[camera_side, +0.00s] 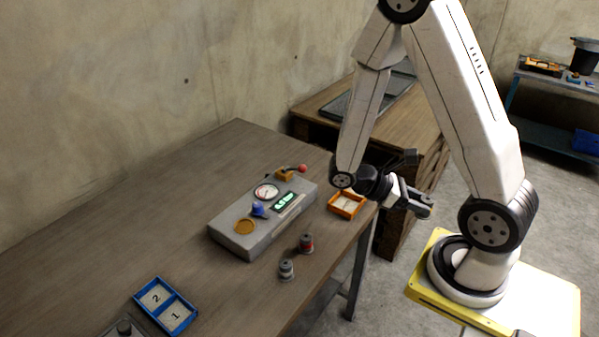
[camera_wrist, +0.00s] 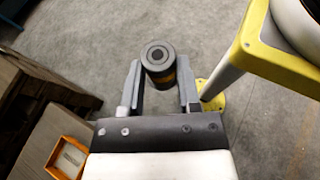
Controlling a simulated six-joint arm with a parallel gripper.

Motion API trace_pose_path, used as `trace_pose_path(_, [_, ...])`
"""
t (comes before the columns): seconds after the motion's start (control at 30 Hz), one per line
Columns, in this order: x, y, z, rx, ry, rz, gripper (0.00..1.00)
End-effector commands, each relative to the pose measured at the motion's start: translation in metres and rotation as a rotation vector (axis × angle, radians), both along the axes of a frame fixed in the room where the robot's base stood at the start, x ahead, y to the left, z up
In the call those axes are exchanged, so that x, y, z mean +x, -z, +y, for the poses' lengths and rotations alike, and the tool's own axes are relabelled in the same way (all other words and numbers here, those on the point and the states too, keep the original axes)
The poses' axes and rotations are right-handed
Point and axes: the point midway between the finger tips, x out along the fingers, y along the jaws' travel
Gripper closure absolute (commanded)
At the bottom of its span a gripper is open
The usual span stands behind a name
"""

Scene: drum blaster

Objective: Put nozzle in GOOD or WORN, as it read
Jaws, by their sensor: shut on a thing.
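My gripper (camera_side: 424,208) is beyond the right edge of the table, in the air over the floor. In the wrist view its fingers (camera_wrist: 159,76) are shut on a dark round nozzle (camera_wrist: 158,53) with a yellow band. A grey tester box (camera_side: 235,243) has a dial gauge (camera_side: 266,192), a green-lit display (camera_side: 285,201) too small to read surely, a blue part (camera_side: 259,210) and a round orange pad (camera_side: 245,227). An orange tray (camera_side: 333,208) is at the table's right edge; it also shows in the wrist view (camera_wrist: 50,161). I see no readable GOOD or WORN label.
A red-banded nozzle (camera_side: 306,243) and a pale-banded one (camera_side: 286,270) stand in front of the box. A blue tray (camera_side: 146,312) marked 2 and 1 lies front left. A red-knobbed lever (camera_side: 301,168) is at the box's back. The table's left is clear.

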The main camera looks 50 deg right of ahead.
Motion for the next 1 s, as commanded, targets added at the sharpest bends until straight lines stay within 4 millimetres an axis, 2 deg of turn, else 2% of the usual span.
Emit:
trace_pose_path(0.3, [0.025, -0.004, -0.029, 0.000, -0.368, 0.001, 1.00])
trace_pose_path(0.6, [0.056, -0.007, -0.044, 0.000, -0.677, 0.000, 1.00])
trace_pose_path(0.8, [0.069, -0.007, -0.047, 0.000, -0.794, 0.001, 1.00])
trace_pose_path(1.0, [0.074, -0.007, -0.047, -0.001, -0.831, 0.001, 1.00])
